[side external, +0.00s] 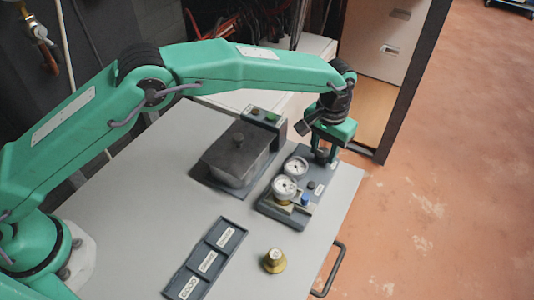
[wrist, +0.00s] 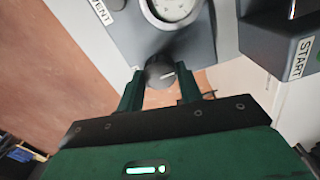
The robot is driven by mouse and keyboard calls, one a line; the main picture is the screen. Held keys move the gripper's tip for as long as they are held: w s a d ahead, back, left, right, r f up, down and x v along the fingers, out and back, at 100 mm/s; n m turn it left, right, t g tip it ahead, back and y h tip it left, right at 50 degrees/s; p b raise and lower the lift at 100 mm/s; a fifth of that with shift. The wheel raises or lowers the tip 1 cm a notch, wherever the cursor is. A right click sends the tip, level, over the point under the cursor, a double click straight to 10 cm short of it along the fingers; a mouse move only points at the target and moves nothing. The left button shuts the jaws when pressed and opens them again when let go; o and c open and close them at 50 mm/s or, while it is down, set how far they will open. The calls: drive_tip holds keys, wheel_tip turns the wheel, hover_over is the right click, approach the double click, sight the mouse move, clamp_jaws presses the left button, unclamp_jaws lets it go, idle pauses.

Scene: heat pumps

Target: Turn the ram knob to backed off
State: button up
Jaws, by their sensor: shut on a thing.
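No label for this knob's positions can be read. In the side view my gripper (side external: 322,150) reaches down over the panel's far end (side external: 330,180), and its fingers mostly hide the knob.
Two round gauges (side external: 285,187) and a blue knob (side external: 305,198) stand on the panel. A dark lidded box (side external: 238,155) with a green-button unit (side external: 264,118) is to the left. A labelled tray (side external: 207,260) and a brass piece (side external: 274,260) lie in front.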

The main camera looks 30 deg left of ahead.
sight(323, 152)
drive_tip(key=shift+r, duration=0.15)
drive_tip(key=o, duration=1)
drive_tip(key=shift+r, duration=3.85)
drive_tip(key=shift+r, duration=0.1)
